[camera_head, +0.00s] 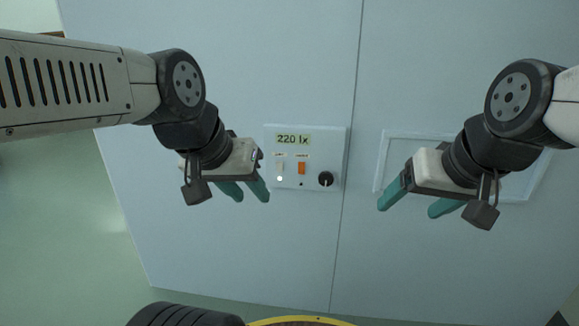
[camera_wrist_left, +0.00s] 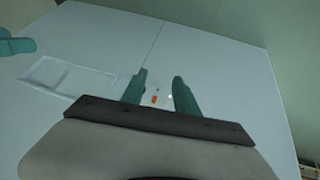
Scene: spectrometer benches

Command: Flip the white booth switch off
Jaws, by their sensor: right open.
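A pale control panel (camera_head: 338,143) on the light blue wall carries a white switch (camera_head: 279,167), with a small lit white lamp (camera_head: 279,179) below it. An orange switch (camera_head: 302,168) sits just right of the white one. My left gripper (camera_head: 251,194) is open and empty, just left of the panel and apart from the white switch. In the left wrist view the orange switch (camera_wrist_left: 154,99) and lamp (camera_wrist_left: 170,97) show between its two teal fingers. My right gripper (camera_head: 410,206) is open and empty, right of the panel. Whether the white switch is up or down is too small to tell.
The panel also has a display (camera_head: 294,139) reading 220 lx and a black knob (camera_head: 326,179). A framed rectangular recess or hatch (camera_head: 380,165) is behind my right gripper. A vertical seam divides the wall. Green floor (camera_head: 60,240) is open at the left.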

